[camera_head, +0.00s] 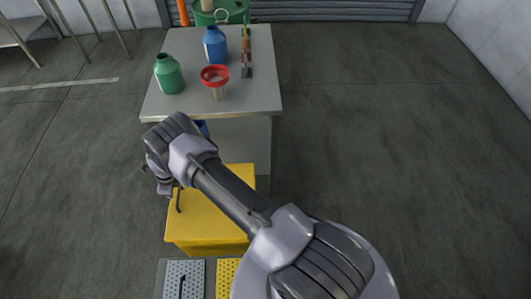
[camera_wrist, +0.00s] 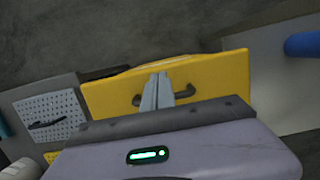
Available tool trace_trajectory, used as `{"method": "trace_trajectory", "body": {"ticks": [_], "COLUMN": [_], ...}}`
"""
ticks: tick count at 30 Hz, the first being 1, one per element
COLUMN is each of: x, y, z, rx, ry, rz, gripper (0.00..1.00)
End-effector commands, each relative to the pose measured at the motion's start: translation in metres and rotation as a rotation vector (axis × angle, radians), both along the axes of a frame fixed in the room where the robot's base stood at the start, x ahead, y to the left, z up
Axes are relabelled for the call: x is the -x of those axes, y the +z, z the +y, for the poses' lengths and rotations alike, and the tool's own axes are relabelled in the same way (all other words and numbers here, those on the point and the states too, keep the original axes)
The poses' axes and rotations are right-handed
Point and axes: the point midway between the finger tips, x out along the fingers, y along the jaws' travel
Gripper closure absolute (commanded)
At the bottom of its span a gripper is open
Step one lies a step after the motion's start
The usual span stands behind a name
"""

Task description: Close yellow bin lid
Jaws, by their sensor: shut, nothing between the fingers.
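The yellow bin (camera_head: 215,225) stands on the floor in front of the table, partly covered by my arm. Its yellow lid also shows in the wrist view (camera_wrist: 215,75) as a broad panel with a dark handle (camera_wrist: 185,90). I cannot tell whether the lid is fully down or slightly raised. My gripper (camera_wrist: 157,90) is shut and empty, its fingers pointing at the lid and covering the handle's middle. Whether they touch it is unclear. In the head view my gripper is over the bin's left side, its fingertips hard to make out.
The table (camera_head: 255,95) holds a green bottle (camera_head: 169,75), a blue bottle (camera_head: 215,45) and a red-rimmed cup (camera_head: 215,82). Grey (camera_head: 184,280) and yellow (camera_head: 226,278) perforated panels lie near the bin. A blue cylinder (camera_wrist: 303,43) shows at right in the wrist view. Floor at right is clear.

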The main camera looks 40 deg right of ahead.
Motion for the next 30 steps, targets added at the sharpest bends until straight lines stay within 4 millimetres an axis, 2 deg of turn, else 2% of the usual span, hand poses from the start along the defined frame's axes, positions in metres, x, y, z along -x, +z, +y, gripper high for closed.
{"method": "trace_trajectory", "body": {"ticks": [17,20,30], "x": [0.000,0.002,0.014], "y": [0.000,0.017,0.121], "z": [-0.001,-0.004,-0.022], "rx": [0.000,0.000,0.000], "ry": [0.000,0.000,0.000], "rz": [0.000,-0.001,-0.002], "gripper": [1.00,1.00,1.00]}}
